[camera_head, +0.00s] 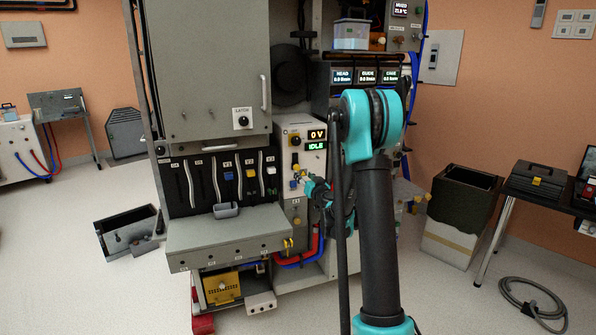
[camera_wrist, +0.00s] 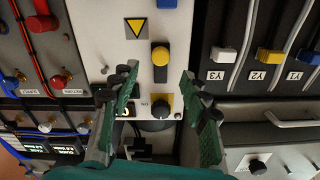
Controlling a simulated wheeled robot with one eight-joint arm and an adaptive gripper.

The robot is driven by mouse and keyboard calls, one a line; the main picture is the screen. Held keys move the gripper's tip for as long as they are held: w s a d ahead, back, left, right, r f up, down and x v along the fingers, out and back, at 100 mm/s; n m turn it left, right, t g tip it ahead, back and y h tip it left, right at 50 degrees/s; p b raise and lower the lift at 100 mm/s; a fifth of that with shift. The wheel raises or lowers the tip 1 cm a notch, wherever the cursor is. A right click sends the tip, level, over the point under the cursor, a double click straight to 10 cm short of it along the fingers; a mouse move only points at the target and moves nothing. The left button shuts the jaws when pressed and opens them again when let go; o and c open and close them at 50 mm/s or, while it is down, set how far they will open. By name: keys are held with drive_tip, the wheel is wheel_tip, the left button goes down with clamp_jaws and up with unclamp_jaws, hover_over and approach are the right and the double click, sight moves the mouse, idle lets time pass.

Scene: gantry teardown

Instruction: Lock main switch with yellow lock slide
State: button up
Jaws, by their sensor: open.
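In the wrist view a pale panel (camera_wrist: 112,22) fills the middle. A yellow block (camera_wrist: 160,55) with a black part below it sits on the panel, likely the lock slide. My gripper (camera_wrist: 160,84) is open, one finger on each side of these parts, with nothing held. I cannot tell how far the fingertips are from the panel. In the head view my gripper (camera_head: 304,183) is at the panel (camera_head: 312,167), partly hiding its controls.
In the wrist view, slotted levers with white (camera_wrist: 222,55), yellow (camera_wrist: 268,56) and blue handles stand right of the panel. Red and black cables with connectors (camera_wrist: 57,82) are at left. In the head view, a grey shelf (camera_head: 225,238) projects below the levers.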

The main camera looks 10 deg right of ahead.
sight(298, 169)
drive_tip(key=x, duration=0.8)
clamp_jaws()
